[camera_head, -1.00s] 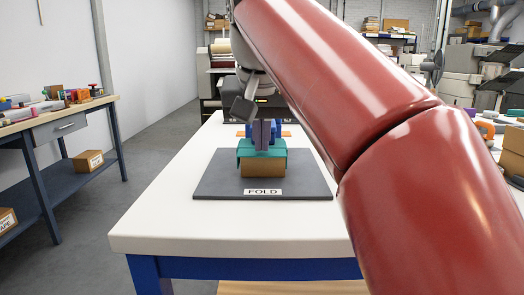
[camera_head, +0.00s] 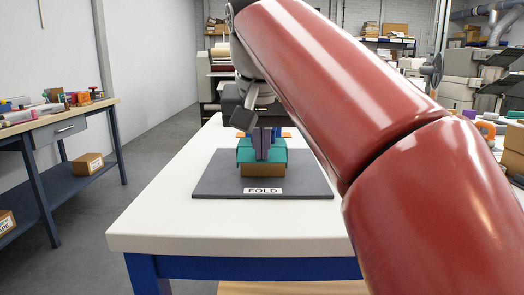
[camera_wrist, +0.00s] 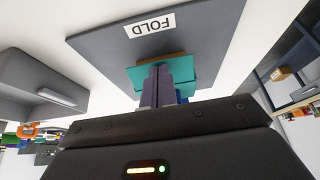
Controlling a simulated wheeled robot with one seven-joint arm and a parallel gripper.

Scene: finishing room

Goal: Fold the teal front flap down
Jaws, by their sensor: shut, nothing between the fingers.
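A small brown box (camera_head: 263,170) with teal flaps sits on the grey FOLD mat (camera_head: 212,181). The teal front flap (camera_head: 278,155) lies across the upper front of the box, above its brown front face. Its exact angle is hard to tell. My gripper (camera_head: 262,157) comes down from above with its purple fingers closed together, empty, in front of the middle of the teal. In the wrist view the closed fingers (camera_wrist: 158,66) overlap the teal flap (camera_wrist: 189,69), hiding its middle. Whether they touch it is unclear.
The white table (camera_head: 160,220) is clear around the mat. Small orange pieces (camera_head: 286,134) show behind the box. A side bench (camera_head: 40,125) with several items stands at left. My red arm covers the right side of the head view.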

